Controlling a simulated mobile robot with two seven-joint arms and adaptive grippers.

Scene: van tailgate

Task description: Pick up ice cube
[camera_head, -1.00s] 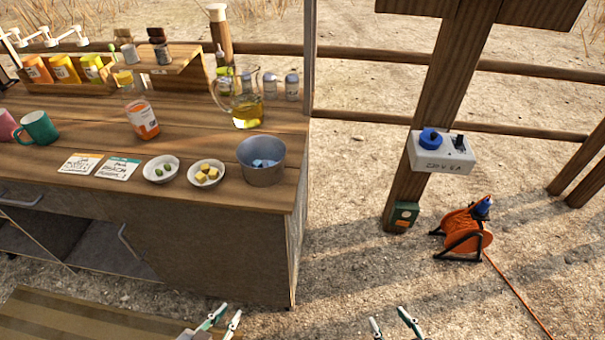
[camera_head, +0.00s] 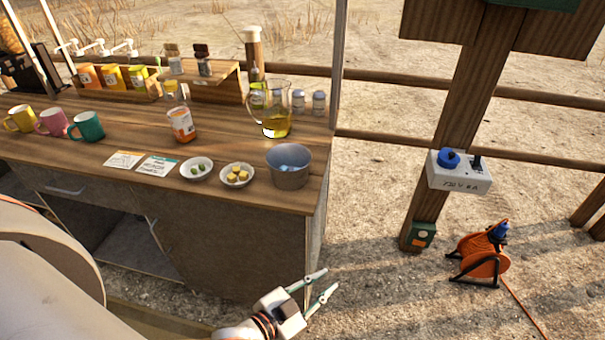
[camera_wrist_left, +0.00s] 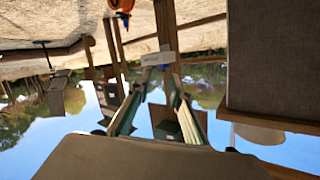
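Pale blue ice cubes (camera_head: 288,168) lie inside a grey metal bucket (camera_head: 290,181) near the right end of the wooden counter. The bucket's wall hides part of them. My left gripper (camera_head: 318,283) is open and empty, low in front of the counter's right end, below and apart from the bucket. Its two green and white fingers also show spread in the left wrist view (camera_wrist_left: 160,92), with nothing between them. My right gripper is not in view.
Left of the bucket on the counter (camera_head: 95,184) are a bowl of yellow pieces (camera_head: 236,175), a bowl of green pieces (camera_head: 196,169) and two cards. A glass jug (camera_head: 275,126) stands behind the bucket. A post (camera_head: 447,120) with a switch box and an orange cable reel (camera_head: 480,258) are at right.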

